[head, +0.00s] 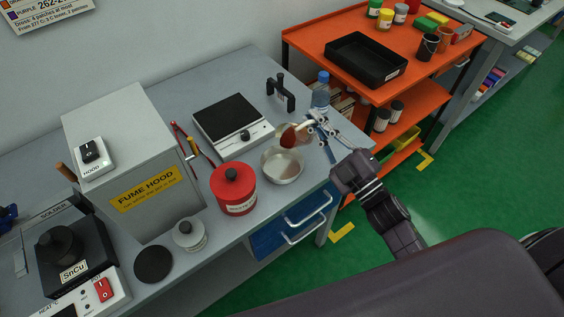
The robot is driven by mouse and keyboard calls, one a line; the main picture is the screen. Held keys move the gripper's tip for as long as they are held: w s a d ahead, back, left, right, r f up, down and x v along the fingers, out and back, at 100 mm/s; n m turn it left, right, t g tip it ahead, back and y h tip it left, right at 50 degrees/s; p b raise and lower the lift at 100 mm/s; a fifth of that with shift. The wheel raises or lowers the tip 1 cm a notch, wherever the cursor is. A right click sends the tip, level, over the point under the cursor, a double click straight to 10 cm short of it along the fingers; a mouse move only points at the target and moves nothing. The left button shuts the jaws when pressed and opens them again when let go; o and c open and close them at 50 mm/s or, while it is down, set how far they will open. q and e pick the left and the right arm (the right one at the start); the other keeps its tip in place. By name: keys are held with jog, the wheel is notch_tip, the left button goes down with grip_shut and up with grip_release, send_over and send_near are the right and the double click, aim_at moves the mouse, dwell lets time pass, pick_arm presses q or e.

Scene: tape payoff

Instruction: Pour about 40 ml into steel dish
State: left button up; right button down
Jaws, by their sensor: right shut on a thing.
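The steel dish (283,168) is a round, shallow metal bowl near the front right of the grey bench. Its inside looks dull grey-brown, and I cannot tell whether it holds liquid. My right gripper (314,124) is shut on a small vessel (288,138) with a reddish-brown round face and a pale handle-like part. The vessel is above the dish's far rim and looks tilted toward the left. I see no clear stream between them. My left gripper is not in view.
A red lidded pot (233,190) stands just left of the dish. A hotplate (232,125) is behind it. An orange cart (330,28) with a black tray (365,61) is at the right.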

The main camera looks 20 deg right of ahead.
jog(key=shift+s+a+r+n+y+b, duration=0.15)
jog(key=shift+a+r+n+y+b, duration=0.15)
jog(key=shift+n+b, duration=0.45)
jog(key=shift+r+n, duration=0.1)
jog(key=shift+n, duration=0.15)
jog(key=shift+s+d, duration=0.15)
jog(key=shift+d, duration=0.3)
jog(key=shift+d+n, duration=0.3)
jog(key=shift+d, duration=0.2)
jog(key=shift+w+d+y+b, duration=0.1)
jog(key=shift+w+y+b, duration=0.15)
jog(key=shift+b, duration=0.2)
jog(key=shift+n, duration=0.5)
